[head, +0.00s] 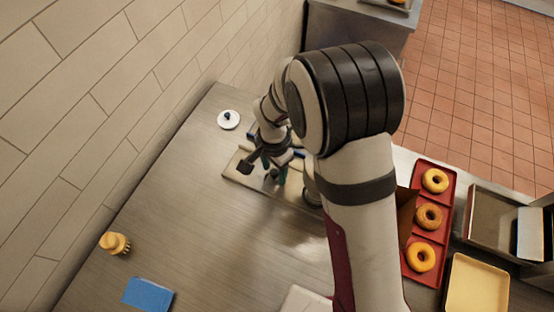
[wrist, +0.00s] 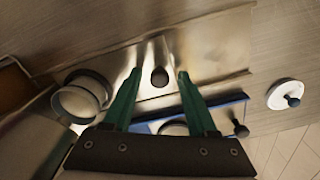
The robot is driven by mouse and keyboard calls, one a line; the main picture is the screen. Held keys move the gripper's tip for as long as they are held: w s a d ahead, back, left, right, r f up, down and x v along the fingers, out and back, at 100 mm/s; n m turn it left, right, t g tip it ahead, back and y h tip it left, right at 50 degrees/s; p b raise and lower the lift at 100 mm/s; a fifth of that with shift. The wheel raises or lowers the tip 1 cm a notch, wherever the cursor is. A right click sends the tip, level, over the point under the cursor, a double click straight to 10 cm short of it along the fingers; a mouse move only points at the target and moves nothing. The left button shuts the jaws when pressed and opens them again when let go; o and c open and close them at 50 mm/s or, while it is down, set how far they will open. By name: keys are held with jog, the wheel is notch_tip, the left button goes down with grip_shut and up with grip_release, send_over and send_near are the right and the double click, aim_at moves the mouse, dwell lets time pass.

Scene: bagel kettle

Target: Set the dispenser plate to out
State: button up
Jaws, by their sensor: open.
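A flat metal base (head: 243,178) lies on the counter below my gripper (head: 272,170). In the wrist view the shiny metal plate (wrist: 205,52) carries a dark round knob (wrist: 160,76). The knob shows between the two green fingertips of my gripper (wrist: 159,74), which are apart with a gap on each side of it. I cannot tell the height of the fingertips over the knob, nor surely which part is the dispenser plate. A blue-edged strip (wrist: 227,101) and a second dark knob (wrist: 240,130) lie behind my right finger, partly hidden.
A metal cup (wrist: 78,103) stands left of the fingers. A white lid with a black knob (head: 228,119) lies near the wall. A red tray (head: 450,190) holds several bagels.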

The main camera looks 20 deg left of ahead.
jog(key=shift+f, duration=0.5)
jog(key=shift+c, duration=0.3)
grip_shut()
jog(key=shift+r, duration=0.1)
dwell(0.7)
